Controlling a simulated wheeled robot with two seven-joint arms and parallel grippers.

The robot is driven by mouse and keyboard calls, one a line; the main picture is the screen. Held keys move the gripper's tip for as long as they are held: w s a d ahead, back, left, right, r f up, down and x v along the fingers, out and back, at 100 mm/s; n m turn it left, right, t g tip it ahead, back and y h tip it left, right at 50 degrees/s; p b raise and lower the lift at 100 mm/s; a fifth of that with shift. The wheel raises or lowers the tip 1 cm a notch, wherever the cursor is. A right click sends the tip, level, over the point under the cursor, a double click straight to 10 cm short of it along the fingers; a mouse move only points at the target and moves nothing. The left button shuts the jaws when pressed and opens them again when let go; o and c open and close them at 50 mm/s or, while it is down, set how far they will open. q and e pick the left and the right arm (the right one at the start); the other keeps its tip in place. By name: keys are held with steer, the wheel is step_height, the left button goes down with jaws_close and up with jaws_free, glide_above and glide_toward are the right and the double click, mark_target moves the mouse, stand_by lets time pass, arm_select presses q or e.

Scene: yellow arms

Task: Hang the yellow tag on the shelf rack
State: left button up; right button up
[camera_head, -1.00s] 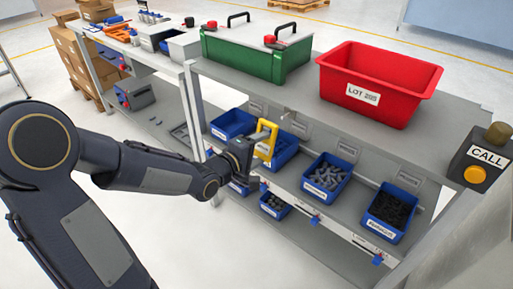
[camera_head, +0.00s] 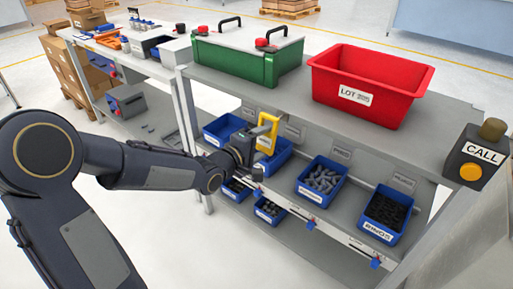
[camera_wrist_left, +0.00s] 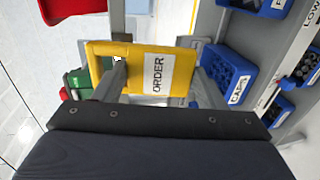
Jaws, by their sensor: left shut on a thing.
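The yellow tag (camera_head: 267,133) is held in front of the shelf rack, near its middle shelf. In the left wrist view the tag (camera_wrist_left: 130,58) shows a white label reading ORDER. My left gripper (camera_head: 254,147) is shut on the tag, with its two fingers on either side of it in the left wrist view. The shelf rack (camera_head: 240,84) has a grey top and lower shelves with blue bins. In the head view the tag stands over the bins, apart from the rack as far as I can tell. My right gripper is not in view.
A green case (camera_head: 235,62) and a red LOT bin (camera_head: 400,85) stand on the rack's top. Blue bins (camera_head: 322,181) line the middle shelf, with several grey label plates behind. A CALL button box (camera_head: 478,157) is at the right. A second bench (camera_head: 150,68) is at the left.

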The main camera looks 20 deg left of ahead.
mark_target(264, 140)
arm_select(q)
steer(key=shift+x, duration=1.05)
steer(key=shift+w+d+r, duration=0.15)
steer(key=shift+w+r, duration=0.05)
steer(key=shift+w, duration=0.4)
steer(key=shift+f+b, duration=0.1)
steer(key=shift+b, duration=0.35)
steer(key=shift+x, duration=0.85)
steer(key=shift+f+b, duration=0.25)
steer(key=shift+b, duration=0.15)
steer(key=shift+f, duration=0.1)
